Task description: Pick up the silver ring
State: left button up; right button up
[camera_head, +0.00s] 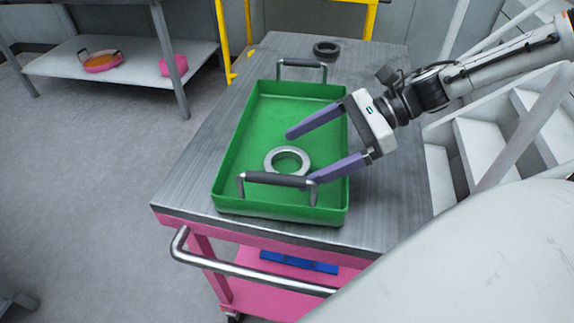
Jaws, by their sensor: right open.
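The silver ring (287,159) lies flat on the floor of a green tray (229,161), towards the tray's near end. The tray sits on top of a cart (182,188) and has a dark-gripped handle at each end. My right gripper (298,160) comes in from the right over the tray's right wall. Its two purple fingers are spread wide and nothing is between them that it holds. The fingers point left, one beyond the ring and one on the near right side of it, close to the near handle. I cannot tell their exact height above the ring. My left gripper is out of view.
A dark ring (326,48) lies on the cart top behind the tray. The near handle (276,180) rises close to the silver ring. White stairs (480,155) stand at the right, yellow rails (223,40) at the back. A shelf (135,68) holds pink items at the left.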

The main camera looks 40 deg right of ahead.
jog(key=shift+x, duration=1.25)
jog(key=c, duration=1.1)
jog(key=shift+r, duration=0.15)
